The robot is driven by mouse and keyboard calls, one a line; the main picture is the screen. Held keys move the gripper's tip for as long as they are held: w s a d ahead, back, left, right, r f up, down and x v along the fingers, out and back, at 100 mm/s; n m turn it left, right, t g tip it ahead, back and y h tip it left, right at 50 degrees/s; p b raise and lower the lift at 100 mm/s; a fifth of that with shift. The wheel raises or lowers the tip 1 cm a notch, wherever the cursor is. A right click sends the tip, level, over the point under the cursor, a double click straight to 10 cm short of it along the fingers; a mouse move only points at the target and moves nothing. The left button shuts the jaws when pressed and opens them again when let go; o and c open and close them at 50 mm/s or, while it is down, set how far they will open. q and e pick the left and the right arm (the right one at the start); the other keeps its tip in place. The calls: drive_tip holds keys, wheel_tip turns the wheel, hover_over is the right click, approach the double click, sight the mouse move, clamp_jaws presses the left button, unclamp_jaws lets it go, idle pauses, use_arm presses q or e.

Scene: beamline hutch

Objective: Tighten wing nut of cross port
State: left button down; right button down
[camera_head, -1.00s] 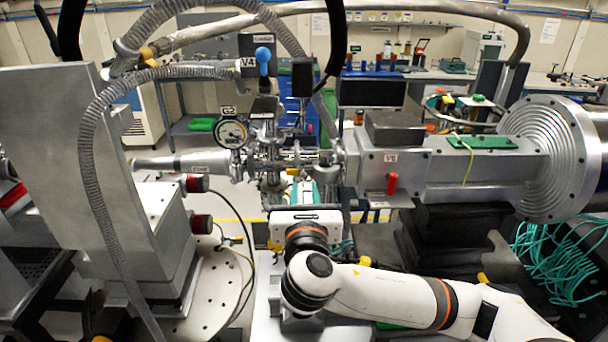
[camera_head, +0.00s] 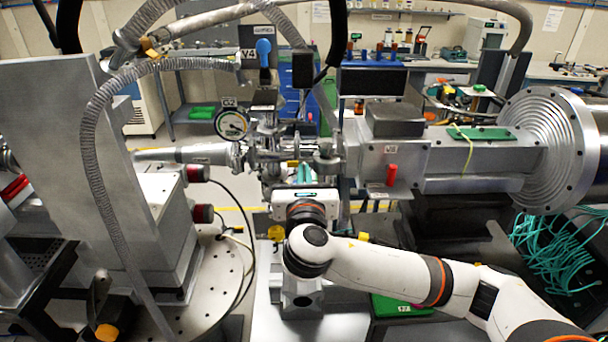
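The metal cross port (camera_head: 268,158) with its clamps and fittings stands in the middle of the beamline, right of a round gauge (camera_head: 231,125) and below a blue-handled valve (camera_head: 264,50). Its wing nut is too small to make out for sure. My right gripper (camera_head: 304,174) reaches in from the lower right, its white body just below and in front of the cross port, pointing away from me. Its fingers are mostly hidden behind its own body and blend with the fittings, so their opening and any contact cannot be told. My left gripper is not in view.
A tall grey block (camera_head: 75,140) and a ribbed hose (camera_head: 95,150) stand at left. Teal cables (camera_head: 555,255) hang at right. A perforated round plate (camera_head: 205,290) lies lower left.

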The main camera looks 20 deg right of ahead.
drive_tip(key=m+b, duration=0.1)
drive_tip(key=m, duration=0.7)
drive_tip(key=m+b, duration=0.2)
drive_tip(key=m, duration=0.6)
drive_tip(key=f+m+b, duration=0.1)
drive_tip(key=m+b, duration=0.1)
drive_tip(key=m, duration=0.6)
drive_tip(key=shift+d+m, duration=0.1)
drive_tip(key=shift+m, duration=0.2)
idle(0.4)
drive_tip(key=c, duration=1.6)
unclamp_jaws()
drive_tip(key=shift+c, duration=0.2)
drive_tip(key=shift+s+r, duration=0.1)
drive_tip(key=shift+r, duration=0.05)
